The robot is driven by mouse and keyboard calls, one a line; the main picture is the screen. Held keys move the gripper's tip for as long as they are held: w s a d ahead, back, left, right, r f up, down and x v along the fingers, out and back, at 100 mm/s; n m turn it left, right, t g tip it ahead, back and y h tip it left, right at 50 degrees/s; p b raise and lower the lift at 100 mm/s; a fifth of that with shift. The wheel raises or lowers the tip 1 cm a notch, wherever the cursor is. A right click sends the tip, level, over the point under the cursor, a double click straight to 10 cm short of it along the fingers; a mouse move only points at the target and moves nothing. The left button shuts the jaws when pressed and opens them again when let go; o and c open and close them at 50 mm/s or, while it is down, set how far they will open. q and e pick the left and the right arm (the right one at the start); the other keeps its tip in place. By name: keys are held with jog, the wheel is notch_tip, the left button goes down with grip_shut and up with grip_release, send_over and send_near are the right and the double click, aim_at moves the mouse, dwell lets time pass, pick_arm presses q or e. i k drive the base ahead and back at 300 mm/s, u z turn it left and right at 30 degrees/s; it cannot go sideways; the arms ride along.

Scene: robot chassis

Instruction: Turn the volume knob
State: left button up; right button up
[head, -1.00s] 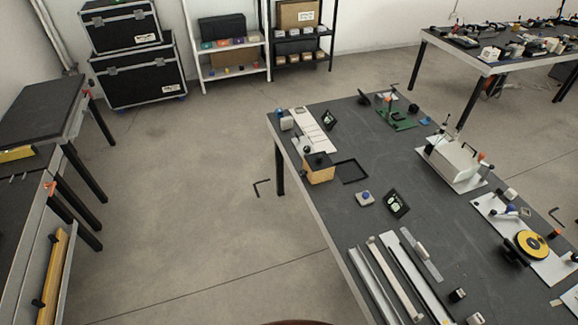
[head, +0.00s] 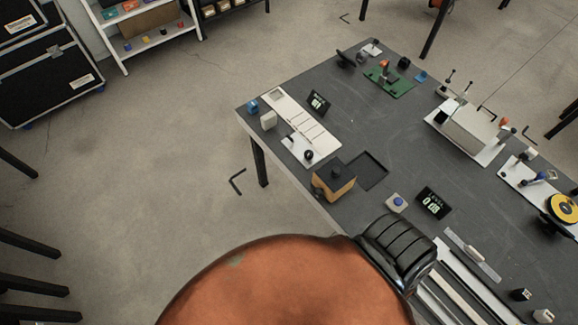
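A light-wood box (head: 340,186) with a dark top stands at the table's near left edge in the head view. A black knob (head: 336,172) sits on its top, and a dark round part shows low on its left side. To its right, a small black display (head: 433,203) reads "LEVEL 0 dB". A small pale block with a blue round top (head: 397,201) sits just left of that display. I cannot tell for sure which of these is the volume knob. Neither of my grippers' fingertips shows.
The dark table (head: 380,130) holds a white slotted panel (head: 300,120), an empty black tray (head: 368,170), a green board (head: 389,81) and a grey-white box (head: 468,130). Long rails lie at the lower right. A large copper-coloured part of mine covers the bottom middle.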

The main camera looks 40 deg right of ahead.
aim_at(318, 193)
jog(key=i, duration=4.9)
jog(key=z, duration=5.25)
jog(key=i, duration=1.65)
